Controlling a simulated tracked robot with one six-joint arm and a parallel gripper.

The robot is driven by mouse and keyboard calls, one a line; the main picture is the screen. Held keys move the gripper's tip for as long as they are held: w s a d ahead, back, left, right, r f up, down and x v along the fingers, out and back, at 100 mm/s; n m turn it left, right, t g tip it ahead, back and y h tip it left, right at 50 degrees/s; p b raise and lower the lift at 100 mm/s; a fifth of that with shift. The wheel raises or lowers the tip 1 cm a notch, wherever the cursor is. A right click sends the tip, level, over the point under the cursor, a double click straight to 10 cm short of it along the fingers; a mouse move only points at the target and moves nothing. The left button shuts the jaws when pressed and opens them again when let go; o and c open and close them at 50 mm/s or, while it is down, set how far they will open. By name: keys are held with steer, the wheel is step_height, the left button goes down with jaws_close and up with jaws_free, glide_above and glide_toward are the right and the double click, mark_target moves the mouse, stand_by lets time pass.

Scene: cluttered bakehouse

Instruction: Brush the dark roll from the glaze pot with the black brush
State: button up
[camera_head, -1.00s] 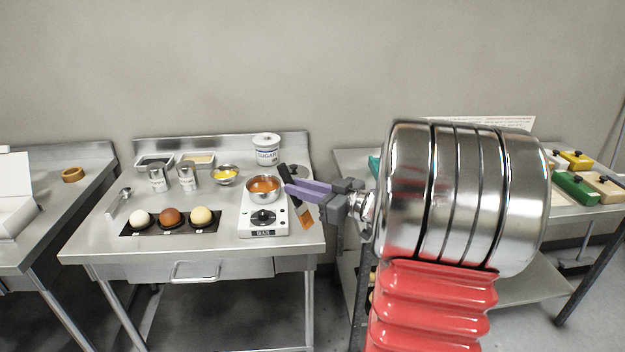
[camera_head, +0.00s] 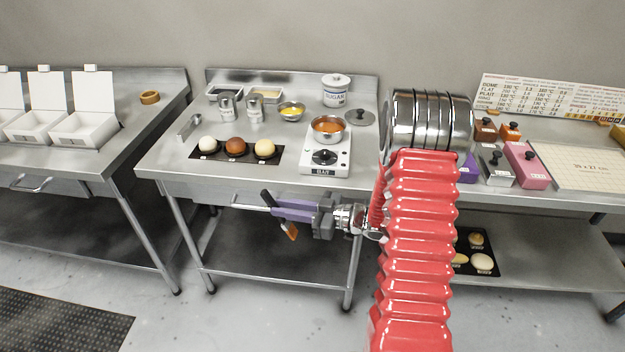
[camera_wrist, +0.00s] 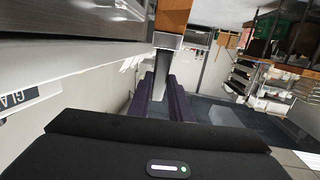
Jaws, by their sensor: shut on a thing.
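My gripper (camera_head: 287,211) is shut on the black brush (camera_head: 267,198), which has a black handle and orange-brown bristles (camera_head: 290,232). The wrist view shows the brush's orange end (camera_wrist: 172,16) beyond the purple fingers (camera_wrist: 162,95). The dark roll (camera_head: 235,146) sits between a white roll (camera_head: 208,144) and a pale yellow one (camera_head: 264,148) on a dark tray (camera_head: 222,158). The glaze pot (camera_head: 328,138), a steel bowl of orange-brown liquid, stands on a white labelled warmer (camera_head: 341,158).
A bowl of yellow liquid (camera_head: 291,112), two shakers (camera_head: 227,108) and a sugar jar (camera_head: 335,91) stand behind. A lid (camera_head: 359,117) lies right of the pot. White boxes (camera_head: 85,129) are left; coloured blocks (camera_head: 527,164) are on the right table.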

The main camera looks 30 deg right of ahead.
steer(key=s+a+f+n+g+y, duration=0.1)
steer(key=a+f, duration=0.5)
steer(key=a, duration=0.1)
steer(key=shift+s+a+n+g+y, duration=0.2)
steer(key=shift+a+n+g+y, duration=0.1)
steer(key=shift+g, duration=0.1)
steer(key=shift+f, duration=0.1)
